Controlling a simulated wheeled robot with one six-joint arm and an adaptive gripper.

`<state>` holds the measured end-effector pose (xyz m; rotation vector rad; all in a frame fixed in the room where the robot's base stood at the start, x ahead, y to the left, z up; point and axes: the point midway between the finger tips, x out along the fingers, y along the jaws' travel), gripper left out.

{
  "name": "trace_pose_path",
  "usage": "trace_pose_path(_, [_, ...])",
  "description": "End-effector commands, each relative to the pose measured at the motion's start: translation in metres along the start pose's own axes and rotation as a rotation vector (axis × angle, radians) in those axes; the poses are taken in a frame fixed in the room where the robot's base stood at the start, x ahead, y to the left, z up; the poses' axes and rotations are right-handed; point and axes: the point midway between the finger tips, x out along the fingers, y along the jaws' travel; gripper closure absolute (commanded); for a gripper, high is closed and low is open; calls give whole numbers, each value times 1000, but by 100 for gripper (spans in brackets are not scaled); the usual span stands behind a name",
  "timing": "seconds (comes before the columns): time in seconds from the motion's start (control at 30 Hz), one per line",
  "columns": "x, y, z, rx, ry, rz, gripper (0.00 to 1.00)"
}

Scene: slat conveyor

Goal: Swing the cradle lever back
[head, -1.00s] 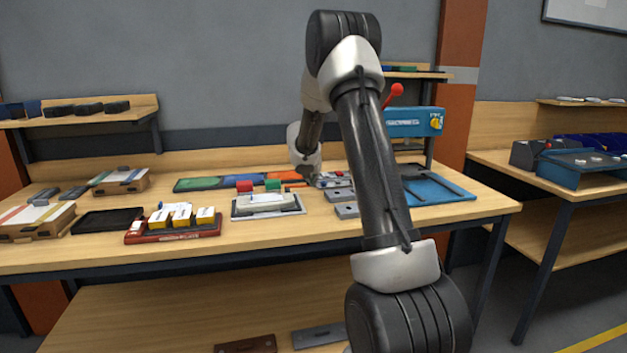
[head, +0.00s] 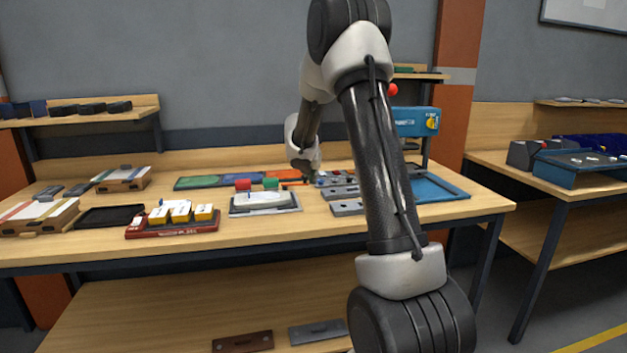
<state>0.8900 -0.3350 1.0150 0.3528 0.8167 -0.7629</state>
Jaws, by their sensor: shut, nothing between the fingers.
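A grey cradle-like fixture (head: 264,210) with a pale piece in it sits in the middle of the bench. I cannot make out a lever on it. A red ball knob (head: 392,90) shows beside my arm, at the blue press-like machine (head: 416,122); its shaft is mostly hidden behind my arm. I cannot tell whether this is the cradle lever. My gripper (head: 304,170) is small and dark in the head view, low over the back middle of the bench. It is shut and empty, near small grey metal parts (head: 342,191), and I cannot tell whether it touches them.
The front bench strip is clear.

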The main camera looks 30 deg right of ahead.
Motion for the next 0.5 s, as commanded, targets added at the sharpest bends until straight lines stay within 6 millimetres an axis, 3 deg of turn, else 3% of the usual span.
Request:
trace_pose_path(0.3, [-51,-15,4,1,-2,1,100])
trace_pose_path(0.5, [-65,-20,4,1,-1,0,100])
